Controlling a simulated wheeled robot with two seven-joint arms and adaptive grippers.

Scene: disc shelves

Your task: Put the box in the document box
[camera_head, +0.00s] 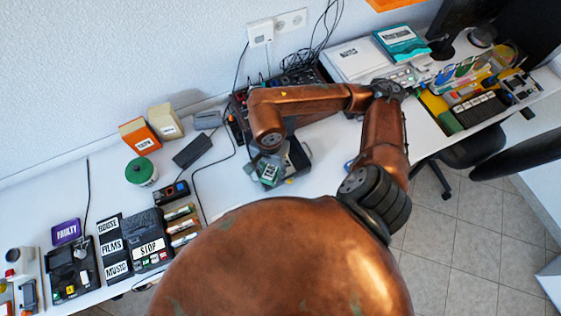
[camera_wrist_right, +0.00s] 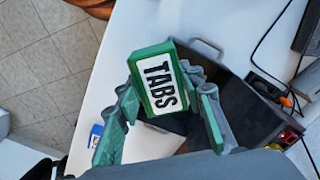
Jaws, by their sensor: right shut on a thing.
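The box is small and green with a white label reading TABS (camera_wrist_right: 160,84). In the head view it is small and partly covered (camera_head: 268,173). My right gripper (camera_wrist_right: 167,95), with green and grey fingers, is shut on the box. It holds it over or beside the near edge of the dark grey, open-topped document box (camera_wrist_right: 248,112). In the head view the document box (camera_head: 298,160) stands on the white desk, partly hidden behind my right arm and gripper. The height of the box above it is hard to tell. My left gripper is not in view.
Black cables and a device with orange and red parts (camera_wrist_right: 287,137) lie close to the document box. Orange and cream boxes (camera_head: 139,136), a green tin (camera_head: 141,171) and labelled black boxes (camera_head: 150,238) stand to the left. Papers and office items crowd the right end.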

